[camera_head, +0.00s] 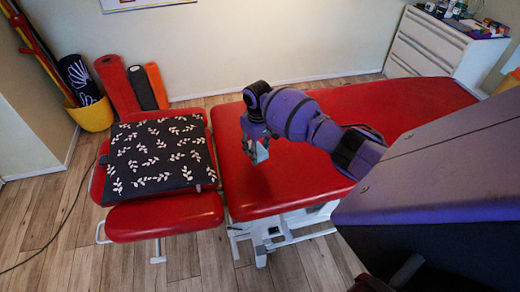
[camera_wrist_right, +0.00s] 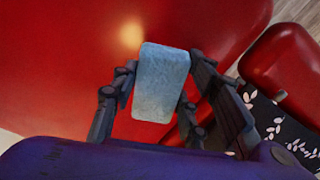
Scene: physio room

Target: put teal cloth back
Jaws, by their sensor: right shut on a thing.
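The teal cloth is a small pale blue-teal folded block. In the right wrist view the teal cloth (camera_wrist_right: 161,82) sits between the two dark fingers of my right gripper (camera_wrist_right: 158,90). My right gripper is shut on it. In the head view the teal cloth (camera_head: 259,153) shows below my right gripper (camera_head: 257,146), over the left part of the red treatment table (camera_head: 300,185). It looks held above the red surface, but I cannot tell how high. My left gripper is not in view.
A black cushion with a white leaf pattern (camera_head: 160,153) lies on the table's left section, left of my right gripper. Rolled mats (camera_head: 117,85) and a yellow bucket (camera_head: 92,117) stand by the wall. A white drawer cabinet (camera_head: 432,48) stands at the back right. The red table middle is bare.

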